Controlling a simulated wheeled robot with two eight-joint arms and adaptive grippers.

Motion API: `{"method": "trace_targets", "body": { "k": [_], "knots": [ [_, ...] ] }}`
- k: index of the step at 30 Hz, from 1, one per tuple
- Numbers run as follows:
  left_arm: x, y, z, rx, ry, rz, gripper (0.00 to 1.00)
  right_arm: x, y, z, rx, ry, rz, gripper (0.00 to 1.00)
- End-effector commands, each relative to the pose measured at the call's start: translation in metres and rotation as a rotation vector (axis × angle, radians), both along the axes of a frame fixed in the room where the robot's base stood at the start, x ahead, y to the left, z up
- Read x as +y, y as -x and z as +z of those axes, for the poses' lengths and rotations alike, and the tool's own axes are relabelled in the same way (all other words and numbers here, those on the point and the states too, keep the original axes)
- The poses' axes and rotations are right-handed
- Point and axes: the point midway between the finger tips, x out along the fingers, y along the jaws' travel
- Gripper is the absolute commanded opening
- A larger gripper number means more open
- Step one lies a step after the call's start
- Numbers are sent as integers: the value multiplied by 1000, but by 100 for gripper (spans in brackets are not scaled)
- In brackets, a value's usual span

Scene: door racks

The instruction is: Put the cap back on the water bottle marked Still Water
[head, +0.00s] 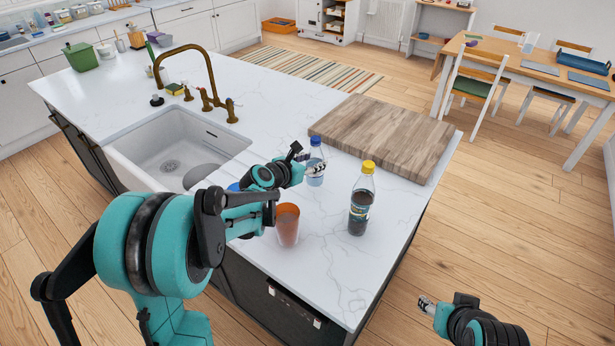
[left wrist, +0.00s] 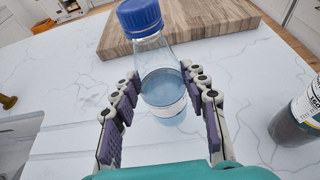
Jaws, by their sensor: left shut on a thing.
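A clear water bottle (head: 316,178) with a blue cap (head: 316,141) stands upright on the white counter. In the left wrist view, the blue cap (left wrist: 139,16) sits on top of the bottle (left wrist: 163,90). Whether it is screwed tight I cannot tell, and the label's words are not readable. My left gripper (head: 303,168) is shut on the bottle's body, with the purple finger pads (left wrist: 163,108) on either side of it. My right gripper (head: 426,304) is at the lower right, away from the counter top. Its fingers are too small to judge.
A dark soda bottle (head: 360,205) with a yellow cap stands right of the water bottle. An orange cup (head: 288,225) stands in front, and a blue thing (head: 234,187) is partly behind my arm. A wooden board (head: 385,135) lies behind; the sink (head: 180,150) is left.

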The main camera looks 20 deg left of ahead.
Motion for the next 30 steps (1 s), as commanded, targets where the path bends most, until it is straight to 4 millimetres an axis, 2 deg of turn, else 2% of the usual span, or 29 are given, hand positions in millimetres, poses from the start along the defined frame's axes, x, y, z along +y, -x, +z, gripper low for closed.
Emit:
{"method": "trace_targets", "body": {
  "k": [3,6,16,24,30],
  "knots": [
    [14,-5,-9,0,1,1,0,0,0,-5,0,0,0,49],
    [18,-6,-11,0,1,0,0,0,0,-6,0,0,0,49],
    [18,-6,-13,0,0,0,0,0,0,-6,0,0,0,49],
    [17,-6,-50,0,0,0,0,0,0,-23,0,0,0,49],
    [17,-6,-51,0,0,0,0,0,0,-22,0,0,0,49]
  ]
}}
